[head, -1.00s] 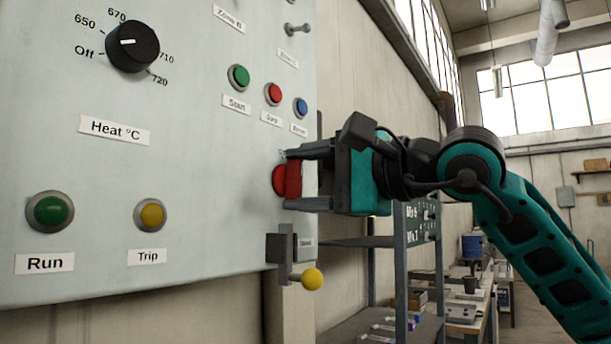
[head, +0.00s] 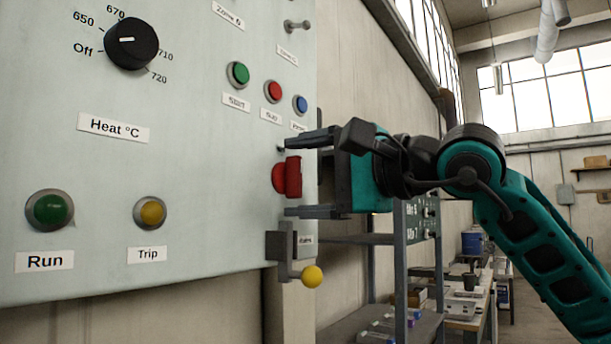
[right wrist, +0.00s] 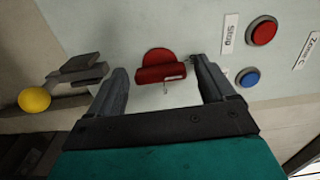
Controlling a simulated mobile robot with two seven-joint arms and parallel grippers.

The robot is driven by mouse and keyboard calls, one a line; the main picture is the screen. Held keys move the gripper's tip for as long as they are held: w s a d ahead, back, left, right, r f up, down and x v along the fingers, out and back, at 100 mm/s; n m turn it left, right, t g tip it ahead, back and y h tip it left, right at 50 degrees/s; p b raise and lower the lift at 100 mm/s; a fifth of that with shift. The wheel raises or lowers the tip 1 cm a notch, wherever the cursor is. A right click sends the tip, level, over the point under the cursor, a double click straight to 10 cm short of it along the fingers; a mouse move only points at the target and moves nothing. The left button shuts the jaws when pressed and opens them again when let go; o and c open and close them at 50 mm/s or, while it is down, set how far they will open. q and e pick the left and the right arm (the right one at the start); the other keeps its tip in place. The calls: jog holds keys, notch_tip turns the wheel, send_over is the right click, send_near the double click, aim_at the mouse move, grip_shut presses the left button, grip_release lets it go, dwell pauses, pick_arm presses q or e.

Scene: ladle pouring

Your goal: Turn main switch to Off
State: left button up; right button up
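The main switch looks to be the red rotary handle (head: 293,177) on a red disc at the panel's right edge. Its grip bar stands upright in the head view; the handle also shows in the right wrist view (right wrist: 161,74). My right gripper (head: 289,178) is open, with one finger above the handle and one below. In the right wrist view the fingers (right wrist: 162,70) stand either side of the handle, with gaps to both. The switch's position marks are too small to read. My left gripper is not in view.
Below the switch is a grey lever with a yellow knob (head: 312,277). Start, stop and blue buttons (head: 300,105) sit above. The heat dial (head: 132,43) and the Run (head: 50,210) and Trip (head: 151,212) lamps are further left. A shelf rack (head: 401,270) stands behind my arm.

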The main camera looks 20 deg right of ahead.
pick_arm(q)
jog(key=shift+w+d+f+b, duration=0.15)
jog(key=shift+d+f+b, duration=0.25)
jog(key=shift+b, duration=0.5)
pick_arm(e)
jog(key=v, duration=1.3)
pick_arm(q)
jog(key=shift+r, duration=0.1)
